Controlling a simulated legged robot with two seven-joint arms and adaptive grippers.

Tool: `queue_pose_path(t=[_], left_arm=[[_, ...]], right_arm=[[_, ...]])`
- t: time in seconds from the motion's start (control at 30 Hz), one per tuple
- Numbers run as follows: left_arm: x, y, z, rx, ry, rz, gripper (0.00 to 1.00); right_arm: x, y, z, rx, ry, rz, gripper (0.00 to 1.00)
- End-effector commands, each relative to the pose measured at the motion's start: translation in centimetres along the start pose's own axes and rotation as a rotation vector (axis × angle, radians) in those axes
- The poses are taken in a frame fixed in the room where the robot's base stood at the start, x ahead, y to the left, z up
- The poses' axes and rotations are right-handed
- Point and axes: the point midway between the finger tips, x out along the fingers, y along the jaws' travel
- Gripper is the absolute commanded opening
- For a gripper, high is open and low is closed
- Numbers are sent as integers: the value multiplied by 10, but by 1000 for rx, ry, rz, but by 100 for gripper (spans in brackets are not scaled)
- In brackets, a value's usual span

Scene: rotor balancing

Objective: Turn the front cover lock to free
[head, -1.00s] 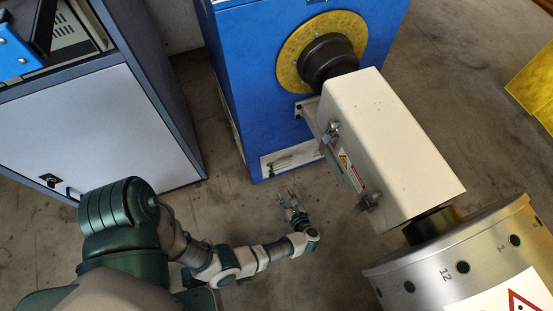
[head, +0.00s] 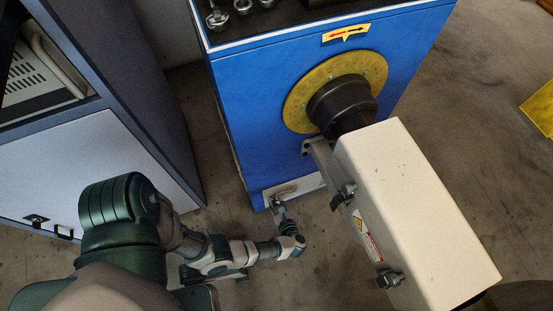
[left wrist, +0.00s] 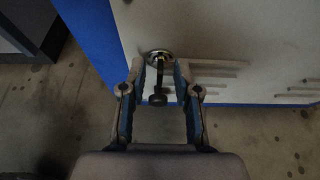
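The front cover (head: 312,182) is a pale panel low on the blue machine's front, and it fills much of the left wrist view (left wrist: 240,40). The lock (left wrist: 158,57) is a round metal disc with a dark handle hanging below it. My left gripper (left wrist: 160,70) is open, one finger on each side of the lock and handle, with gaps visible. In the head view my left gripper (head: 277,202) is at the cover's lower edge, and the lock is too small to make out. My right gripper is not in view.
The blue machine (head: 240,100) has a yellow disc (head: 297,95) and black shaft (head: 340,105). A white box guard (head: 415,200) with latches overhangs to the right of my left arm. A grey cabinet (head: 90,165) stands left. Floor between is bare.

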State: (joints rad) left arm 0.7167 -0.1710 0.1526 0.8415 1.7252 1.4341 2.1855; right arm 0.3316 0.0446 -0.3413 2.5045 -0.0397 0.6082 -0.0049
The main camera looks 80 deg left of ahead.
Motion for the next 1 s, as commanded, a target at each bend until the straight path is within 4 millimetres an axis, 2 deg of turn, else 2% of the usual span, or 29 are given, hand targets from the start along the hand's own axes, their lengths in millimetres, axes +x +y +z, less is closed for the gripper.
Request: queue_pose_path(t=[0.13, 0.17, 0.27, 0.3, 0.57, 0.83, 1.0], left_arm=[[1, 0, 0, 0, 1, 0, 31], [1, 0, 0, 0, 1, 0, 26], [1, 0, 0, 0, 1, 0, 1], [1, 0, 0, 0, 1, 0, 0], [0, -2, 0, 21, 0, 10, 0], [1, -7, 0, 317, 1, 132, 0], [2, -8, -1, 419, -2, 173, 0]], right_arm=[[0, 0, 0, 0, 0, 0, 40], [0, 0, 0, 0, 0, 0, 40], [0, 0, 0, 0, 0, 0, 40], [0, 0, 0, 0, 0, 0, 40], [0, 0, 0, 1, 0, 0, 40], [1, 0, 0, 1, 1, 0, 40], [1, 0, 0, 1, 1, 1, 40]])
